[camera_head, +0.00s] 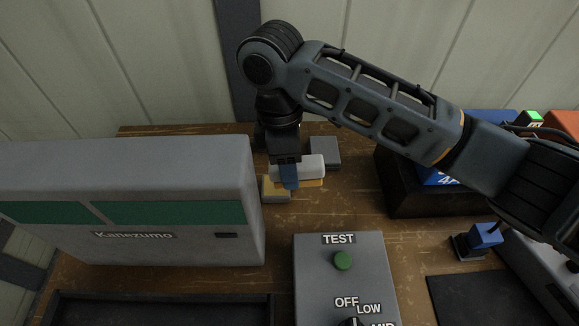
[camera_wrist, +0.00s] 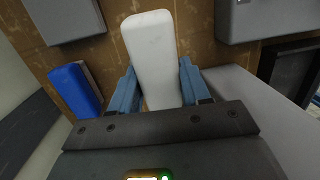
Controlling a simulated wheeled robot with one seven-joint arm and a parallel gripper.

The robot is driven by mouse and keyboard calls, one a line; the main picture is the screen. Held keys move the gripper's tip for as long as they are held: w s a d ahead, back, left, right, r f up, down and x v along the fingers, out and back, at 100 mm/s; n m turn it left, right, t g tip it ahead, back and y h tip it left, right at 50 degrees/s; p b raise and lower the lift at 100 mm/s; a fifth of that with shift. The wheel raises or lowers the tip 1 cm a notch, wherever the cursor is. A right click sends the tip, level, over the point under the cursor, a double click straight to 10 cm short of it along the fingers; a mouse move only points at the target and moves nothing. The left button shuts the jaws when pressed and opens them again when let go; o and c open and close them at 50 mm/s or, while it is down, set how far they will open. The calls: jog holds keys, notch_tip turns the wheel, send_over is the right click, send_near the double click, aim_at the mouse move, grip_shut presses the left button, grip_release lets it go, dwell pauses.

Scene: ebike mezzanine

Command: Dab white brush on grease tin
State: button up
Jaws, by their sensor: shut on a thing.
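The white brush (camera_head: 302,163) is a white block with a tan underside, held low over the wooden bench. In the wrist view the white brush (camera_wrist: 153,55) sits between the blue fingers of my gripper (camera_wrist: 155,90). My gripper (camera_head: 289,176) points down and is shut on it. A yellowish block (camera_head: 275,189) shows just left of the fingers; I cannot tell whether it is part of the brush. A grey square block (camera_head: 324,152) stands behind and right of the brush, apart from it; it may be the grease tin, but no label shows.
The grey Kanezumo case (camera_head: 200,235) stands close on the left. The grey test box (camera_head: 340,270) is in front. A dark bin (camera_head: 410,195) stands to the right under my arm. In the wrist view a blue brush (camera_wrist: 74,88) lies to the left.

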jog(key=shift+r, duration=1.7)
